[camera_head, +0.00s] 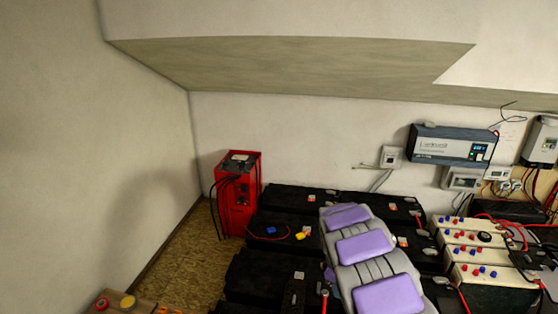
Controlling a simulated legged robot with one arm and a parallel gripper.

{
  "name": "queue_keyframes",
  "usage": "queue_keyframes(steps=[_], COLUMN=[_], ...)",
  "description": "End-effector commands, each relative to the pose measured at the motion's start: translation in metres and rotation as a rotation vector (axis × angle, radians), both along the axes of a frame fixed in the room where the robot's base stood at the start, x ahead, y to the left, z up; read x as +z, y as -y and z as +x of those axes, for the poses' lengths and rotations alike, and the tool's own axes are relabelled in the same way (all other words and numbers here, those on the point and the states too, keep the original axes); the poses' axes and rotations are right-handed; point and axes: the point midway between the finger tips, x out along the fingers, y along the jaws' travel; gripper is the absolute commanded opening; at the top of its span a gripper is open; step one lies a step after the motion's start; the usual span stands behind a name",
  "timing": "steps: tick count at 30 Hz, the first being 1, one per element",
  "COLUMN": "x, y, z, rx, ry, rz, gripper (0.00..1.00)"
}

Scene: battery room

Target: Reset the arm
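A grey, ribbed, jointed form with purple panels rises from the bottom edge, right of centre, in the head view. It looks like part of my own arm, and it covers part of the black batteries behind it. I see no gripper fingers at its far end or anywhere else in the view. No object is seen held.
Black batteries (262,270) fill the floor at the centre. A red charger unit (238,195) stands by the back wall. White-topped batteries (478,255) with red cables stand at right. A blue-grey inverter (451,144) hangs on the wall. Bare floor (185,262) shows at left.

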Motion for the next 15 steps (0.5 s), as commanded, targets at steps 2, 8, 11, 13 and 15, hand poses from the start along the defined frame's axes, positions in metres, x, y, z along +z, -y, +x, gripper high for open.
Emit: queue_keyframes(steps=[2, 8, 11, 13, 15], x=[0.016, 0.05, 0.065, 0.075, 0.085], y=[0.006, 0.016, 0.019, 0.02, 0.02], z=[-0.011, -0.043, -0.061, -0.073, -0.086], rx=[-0.054, -0.189, -0.258, -0.301, -0.346], ry=[0.007, 0.015, 0.02, 0.025, 0.029], rz=[-0.013, -0.039, -0.044, -0.047, -0.049], gripper=[0.23, 0.23, 0.23, 0.23, 0.23])
